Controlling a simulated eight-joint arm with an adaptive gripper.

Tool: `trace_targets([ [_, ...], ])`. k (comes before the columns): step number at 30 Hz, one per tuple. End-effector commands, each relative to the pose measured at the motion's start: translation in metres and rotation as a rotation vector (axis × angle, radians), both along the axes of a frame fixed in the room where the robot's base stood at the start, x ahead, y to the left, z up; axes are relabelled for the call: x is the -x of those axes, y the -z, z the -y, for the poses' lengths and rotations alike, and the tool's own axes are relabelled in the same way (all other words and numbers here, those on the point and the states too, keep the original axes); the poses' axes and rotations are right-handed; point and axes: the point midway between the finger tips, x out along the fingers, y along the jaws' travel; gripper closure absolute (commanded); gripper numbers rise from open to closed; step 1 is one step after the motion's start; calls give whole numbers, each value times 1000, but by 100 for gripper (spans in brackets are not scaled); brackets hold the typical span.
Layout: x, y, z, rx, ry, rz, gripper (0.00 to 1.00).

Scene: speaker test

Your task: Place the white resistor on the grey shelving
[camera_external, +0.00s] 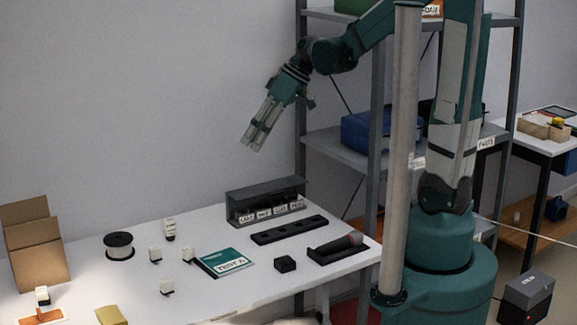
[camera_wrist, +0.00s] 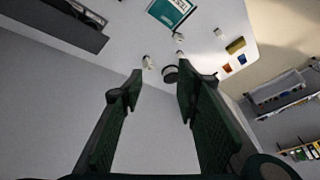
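Several small white block-like parts with dark bases stand apart on the white table; I cannot tell which is the white resistor. In the external view one white block (camera_external: 155,255) stands left of a second white block (camera_external: 188,254). The grey shelving (camera_external: 345,151) stands behind my arm. My gripper (camera_external: 253,138) is high above the table, pointing down and left. In the wrist view my gripper (camera_wrist: 161,78) is open, with nothing between its fingers.
The white table (camera_external: 215,290) holds a black spool (camera_external: 119,246), a white tube (camera_external: 169,229), a teal book (camera_external: 224,262), a small black box (camera_external: 285,263), a dark rack (camera_external: 266,200) and a cardboard box (camera_external: 35,250). A blue bin (camera_external: 362,132) sits on the shelving.

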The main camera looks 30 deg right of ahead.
Motion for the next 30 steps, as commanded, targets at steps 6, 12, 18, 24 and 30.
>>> trace_targets([
  [6, -17, 24, -29, -48, -118, 0, 68],
  [12, -30, 45, -53, -97, -224, 7, 68],
  [18, -41, 67, -78, -149, -331, 18, 68],
  [24, -50, 92, -101, -205, -437, 37, 68],
  [30, -57, 117, -123, -266, -544, 62, 68],
])
